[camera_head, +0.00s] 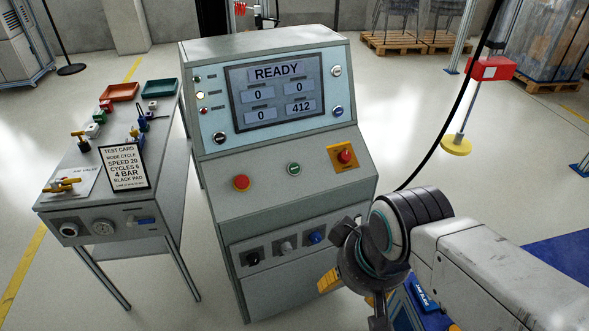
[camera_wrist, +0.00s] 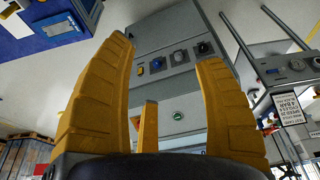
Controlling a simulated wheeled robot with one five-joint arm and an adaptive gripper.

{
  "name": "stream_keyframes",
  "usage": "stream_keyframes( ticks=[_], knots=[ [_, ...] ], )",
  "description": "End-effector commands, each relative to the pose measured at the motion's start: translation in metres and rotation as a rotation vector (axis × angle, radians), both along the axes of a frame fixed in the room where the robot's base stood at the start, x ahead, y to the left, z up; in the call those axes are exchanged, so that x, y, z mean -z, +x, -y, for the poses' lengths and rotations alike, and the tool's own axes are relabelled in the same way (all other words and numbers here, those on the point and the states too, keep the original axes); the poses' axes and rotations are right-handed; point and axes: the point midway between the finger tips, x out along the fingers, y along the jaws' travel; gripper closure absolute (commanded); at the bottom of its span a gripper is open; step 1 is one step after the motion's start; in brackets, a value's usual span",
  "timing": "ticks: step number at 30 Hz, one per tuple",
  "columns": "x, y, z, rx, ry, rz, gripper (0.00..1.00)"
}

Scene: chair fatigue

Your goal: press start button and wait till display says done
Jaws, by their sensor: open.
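The grey console's display (camera_head: 275,89) reads READY at the top, with fields 0, 0, 0 and 412 below. A green button (camera_head: 294,169) sits in the middle of the sloped panel; it also shows in the wrist view (camera_wrist: 178,116). A red button (camera_head: 242,183) is left of it, and a red emergency stop on a yellow plate (camera_head: 344,156) is to the right. My gripper (camera_wrist: 165,53) is open and empty, with yellow fingers. In the head view, it is low at the console's right front, apart from the green button and partly hidden by my wrist.
Black, white and blue knobs (camera_head: 285,246) are on the console's lower front. A side table (camera_head: 88,189) at left holds a test card (camera_head: 125,168), valves and small trays. A red box on a pole (camera_head: 487,69) and a hanging black cable are at right.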

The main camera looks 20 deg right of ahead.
Motion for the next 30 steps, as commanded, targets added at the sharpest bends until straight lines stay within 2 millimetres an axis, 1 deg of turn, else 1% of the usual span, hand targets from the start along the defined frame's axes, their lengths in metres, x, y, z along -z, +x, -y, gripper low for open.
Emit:
stream_keyframes(
  ticks=[3,4,26,30],
  knots=[
    [0.0,0.0,0.0,0.0,0.0,0.0,0.37],
    [0.0,0.0,0.0,0.0,0.0,0.0,0.34],
    [0.0,0.0,0.0,0.0,0.0,0.0,1.0],
    [0.0,0.0,0.0,0.0,0.0,0.0,1.0]
  ],
)
